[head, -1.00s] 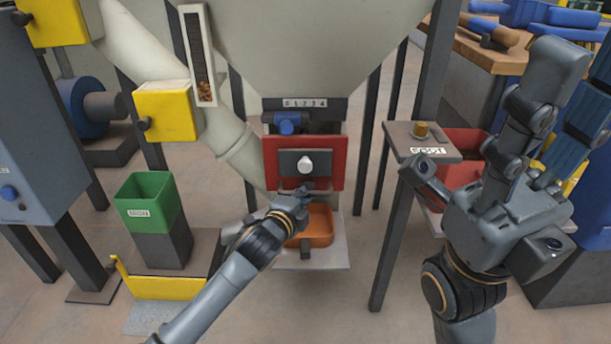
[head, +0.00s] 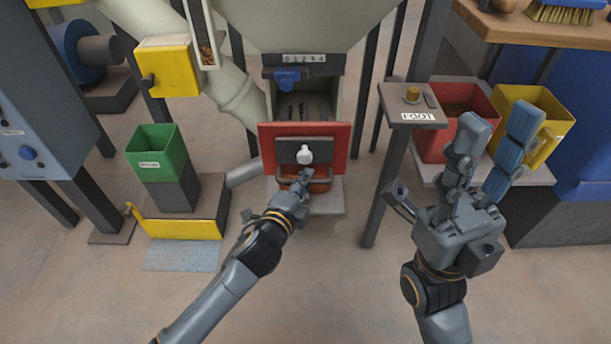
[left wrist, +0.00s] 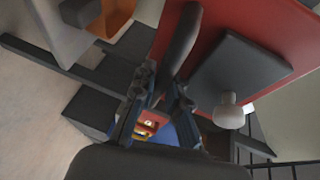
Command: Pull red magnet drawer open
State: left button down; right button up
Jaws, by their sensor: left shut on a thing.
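The red magnet drawer (head: 346,135) stands out from the front of the hopper housing, and its dark inside with several bars shows behind the red front. Its front carries a dark plate (head: 288,147) with a white knob (head: 304,154). My left gripper (head: 302,179) is at the lower middle of the front. In the left wrist view it is shut on a dark curved handle (left wrist: 182,42) beside the red front (left wrist: 270,27). My fingers partly hide the handle in the head view. My right gripper (head: 462,165) is open and empty at the right, fingers spread.
An orange tray (head: 319,187) sits under the drawer. A small stand (head: 398,118) is to the right, with red (head: 452,137) and yellow (head: 560,127) bins beyond it. A green bin (head: 160,160) stands left. The floor in front is clear.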

pick_arm(q)
jog(key=shift+s+d+f, duration=0.15)
jog(key=shift+s+f, duration=0.05)
jog(key=c, duration=1.7)
grip_release()
jog(key=shift+c, duration=0.2)
jog(key=shift+o, duration=0.6)
jog(key=shift+s+r, duration=0.1)
jog(key=shift+s, duration=0.05)
jog(key=shift+a, duration=0.2)
jog(key=v, duration=1.2)
jog(key=shift+r, duration=0.1)
